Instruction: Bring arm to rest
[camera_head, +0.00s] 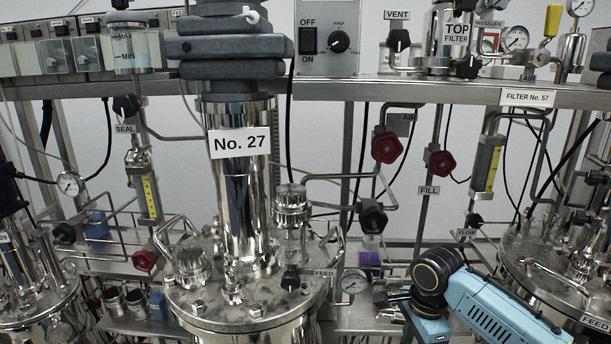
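My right arm (490,308) reaches in from the lower right, light blue with a black joint at its bend. My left arm and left gripper are not in view. The bend of the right arm appears in front of the lower shelf, between the No. 27 vessel (240,316) and the vessel at the right (540,262). Whether it touches anything cannot be told.
A steel column labelled No. 27 (240,190) stands on the middle vessel. A metal shelf (440,92) crosses above. Another vessel (40,305) stands at left. Free room near the arm is tight.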

